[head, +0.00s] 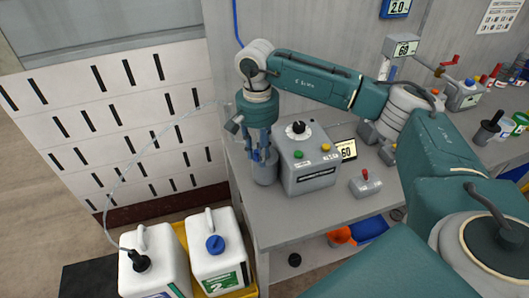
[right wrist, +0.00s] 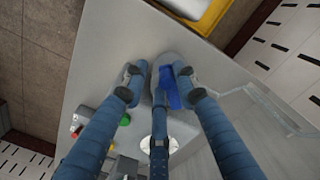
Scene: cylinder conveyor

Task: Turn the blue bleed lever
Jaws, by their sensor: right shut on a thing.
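The blue bleed lever (right wrist: 174,90) shows in the right wrist view on top of a grey cylindrical fitting (right wrist: 165,62). In the head view this fitting (head: 264,174) stands at the bench's left edge, beside the grey control box. My right gripper (head: 259,153) points down onto it and hides most of the lever. In the right wrist view its blue fingers (right wrist: 157,82) stand on both sides of the lever and are shut on it. My left gripper is in neither view.
The grey control box (head: 312,170) with a black knob stands close to the right of my gripper. A small box with a red switch (head: 365,184) is further right on the bench (head: 330,208). White jugs (head: 217,253) stand in a yellow tray below left.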

